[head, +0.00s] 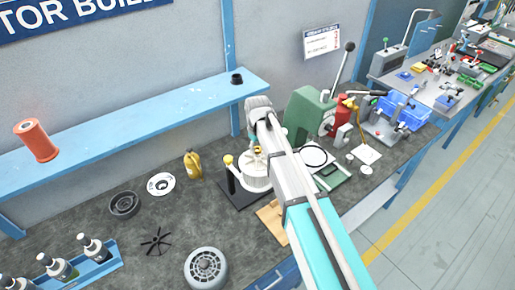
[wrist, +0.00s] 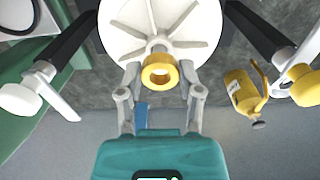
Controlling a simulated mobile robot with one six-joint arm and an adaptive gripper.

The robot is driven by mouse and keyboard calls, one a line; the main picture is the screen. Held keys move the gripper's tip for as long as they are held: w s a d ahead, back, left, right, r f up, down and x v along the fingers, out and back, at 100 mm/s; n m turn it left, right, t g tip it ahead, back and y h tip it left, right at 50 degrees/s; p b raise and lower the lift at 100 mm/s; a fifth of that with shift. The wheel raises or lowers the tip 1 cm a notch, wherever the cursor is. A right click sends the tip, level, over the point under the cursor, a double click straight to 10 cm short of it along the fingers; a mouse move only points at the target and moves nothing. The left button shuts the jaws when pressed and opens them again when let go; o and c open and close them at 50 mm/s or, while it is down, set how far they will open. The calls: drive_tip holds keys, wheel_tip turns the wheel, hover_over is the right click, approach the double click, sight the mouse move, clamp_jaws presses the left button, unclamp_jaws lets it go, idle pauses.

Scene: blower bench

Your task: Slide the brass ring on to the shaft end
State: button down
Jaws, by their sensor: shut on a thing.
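The brass ring (wrist: 159,72) is between the fingertips of my gripper (wrist: 160,74), which is shut on it. Behind the ring in the wrist view is the white bladed impeller (wrist: 120,28), with the shaft end (wrist: 158,47) at its middle. The ring looks nearly in line with the shaft end and covers part of it; I cannot tell whether it is around the shaft or just in front. In the head view the impeller (head: 256,181) stands on the bench, partly hidden by my arm. The ring is too small there to judge.
Black arms with a white knob (wrist: 20,99) and a yellow knob (wrist: 304,84) flank the impeller. A yellow bottle (head: 192,165) stands to its left. A green machine (head: 303,115) is at the right. A blue shelf (head: 130,115) runs behind. Loose motor parts lie front left.

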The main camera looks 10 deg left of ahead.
drive_tip(key=shift+f+b, duration=1.15)
drive_tip(key=shift+f, duration=0.05)
idle(1.7)
drive_tip(key=shift+c, duration=0.9)
unclamp_jaws()
drive_tip(key=shift+r, duration=0.15)
wheel_tip(320, 180, up, 8)
drive_tip(key=p, duration=0.8)
idle(0.5)
